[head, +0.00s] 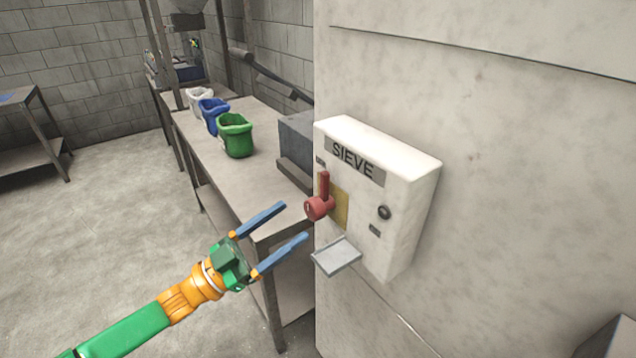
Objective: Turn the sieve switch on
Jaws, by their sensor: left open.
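The sieve switch is a red rotary handle (319,204) on a yellow plate (341,208), with its lever pointing up. It sits on the front of a white box (405,185) labelled "SIEVE", fixed to a pale wall. A dark round button (384,212) is to the right of the handle. A small grey flap (337,255) juts out below the handle. My left gripper (295,222) is open and empty, its two blue fingers reaching toward the box from the lower left. The fingertips appear apart from the red handle. My right gripper is not in view.
A long metal table (262,185) stands behind the gripper, with green (235,135), blue (212,115) and white (199,100) containers and a grey box (297,140). Another table (30,135) is at the far left. The floor (90,240) at left is clear.

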